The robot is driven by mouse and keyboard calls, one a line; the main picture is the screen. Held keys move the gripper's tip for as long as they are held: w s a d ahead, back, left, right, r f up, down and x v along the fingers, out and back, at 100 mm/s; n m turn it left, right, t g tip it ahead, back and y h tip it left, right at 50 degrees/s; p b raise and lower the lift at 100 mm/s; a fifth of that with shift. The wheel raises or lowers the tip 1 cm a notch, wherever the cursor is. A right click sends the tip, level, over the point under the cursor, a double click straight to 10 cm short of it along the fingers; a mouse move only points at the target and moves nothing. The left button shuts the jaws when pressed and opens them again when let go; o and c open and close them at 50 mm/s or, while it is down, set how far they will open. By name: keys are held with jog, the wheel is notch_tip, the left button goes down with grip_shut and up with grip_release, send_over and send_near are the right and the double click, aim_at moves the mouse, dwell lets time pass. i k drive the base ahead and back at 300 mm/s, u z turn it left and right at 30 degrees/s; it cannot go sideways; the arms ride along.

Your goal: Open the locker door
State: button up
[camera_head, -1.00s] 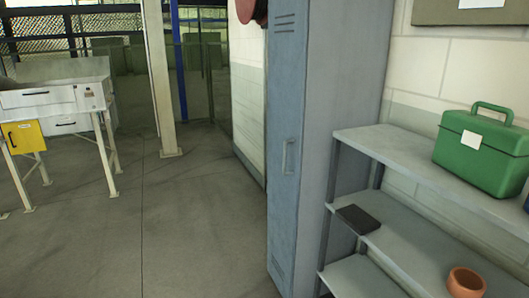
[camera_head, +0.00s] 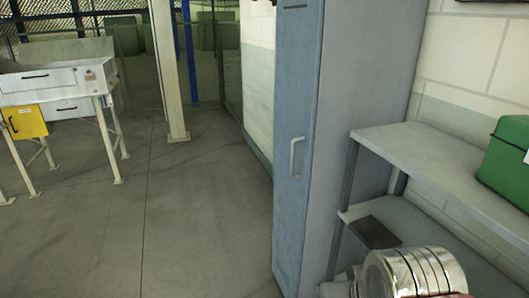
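The tall blue-grey locker (camera_head: 355,130) stands right of centre. Its narrow blue door (camera_head: 297,90) faces left and looks shut. A pale vertical pull handle (camera_head: 296,157) sits on the door at about mid-picture height, with nothing touching it. The locker's top is cut off by the picture edge. A shiny ringed metal part at the bottom right, in front of the shelves, looks like part of my arm. No gripper fingers can be made out, so my gripper's opening does not show.
A grey shelf unit (camera_head: 440,160) stands right of the locker, with a green box (camera_head: 508,165) on top and a dark flat item (camera_head: 374,232) lower down. A white drawer table (camera_head: 50,85) stands at the left. The floor (camera_head: 195,230) left of the locker is clear.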

aim_at(299, 34)
jog(key=u, duration=0.35)
jog(key=i, duration=0.6)
jog(key=u, duration=1)
jog(key=i, duration=0.8)
jog(key=u, duration=0.6)
